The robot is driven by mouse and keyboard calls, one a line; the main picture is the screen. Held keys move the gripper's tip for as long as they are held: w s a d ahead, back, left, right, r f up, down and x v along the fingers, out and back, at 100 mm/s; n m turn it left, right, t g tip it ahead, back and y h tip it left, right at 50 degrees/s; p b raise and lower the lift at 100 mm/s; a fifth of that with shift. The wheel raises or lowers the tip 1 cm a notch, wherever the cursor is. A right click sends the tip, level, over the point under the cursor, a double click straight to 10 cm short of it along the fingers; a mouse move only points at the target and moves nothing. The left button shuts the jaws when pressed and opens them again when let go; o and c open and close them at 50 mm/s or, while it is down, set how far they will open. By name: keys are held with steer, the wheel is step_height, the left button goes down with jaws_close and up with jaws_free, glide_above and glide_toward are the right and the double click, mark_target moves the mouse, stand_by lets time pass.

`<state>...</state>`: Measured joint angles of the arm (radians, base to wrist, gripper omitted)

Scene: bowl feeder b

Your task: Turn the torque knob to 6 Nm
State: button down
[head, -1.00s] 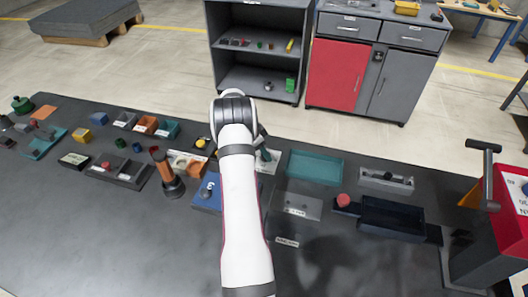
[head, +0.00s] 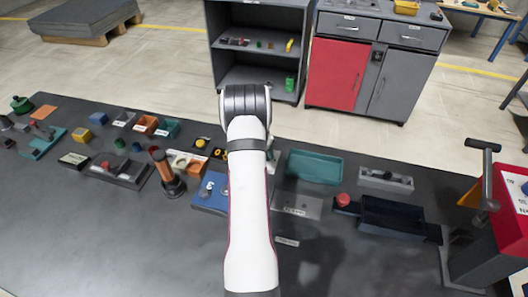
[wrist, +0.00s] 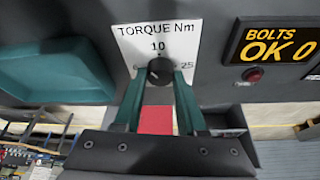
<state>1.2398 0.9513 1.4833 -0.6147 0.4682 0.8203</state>
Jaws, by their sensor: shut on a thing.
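The torque knob (wrist: 160,71) is a small dark round knob on a white dial plate (wrist: 142,45) marked "TORQUE Nm", with 10 above the knob and 25 to its right. In the wrist view my gripper (wrist: 160,80) has its two green fingers on either side of the knob and is shut on it. The knob's pointer direction is too small to tell.
Right of the dial are a red button (wrist: 253,74) and a display (wrist: 276,46) reading "BOLTS OK 0". On the bench are a teal tray (head: 315,167), a dark tray (head: 392,216) and an upright orange-handled tool (head: 163,165).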

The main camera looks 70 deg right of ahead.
steer(key=n+t, duration=0.1)
steer(key=n, duration=0.1)
steer(key=n+t, duration=0.1)
steer(key=n, duration=0.2)
steer(key=shift+s, duration=0.2)
steer(key=n+t, duration=0.1)
steer(key=n, duration=0.2)
steer(key=n+t+y, duration=0.1)
steer(key=n, duration=0.1)
steer(key=shift+s+d+n, duration=0.1)
steer(key=shift+n, duration=0.3)
steer(key=shift+y, duration=0.3)
steer(key=shift+c, duration=2.4)
jaws_free()
steer(key=shift+r, duration=0.15)
steer(key=v, duration=1.5)
steer(key=shift+a+r, duration=0.2)
steer(key=shift+a, duration=0.05)
steer(key=shift+s, duration=0.1)
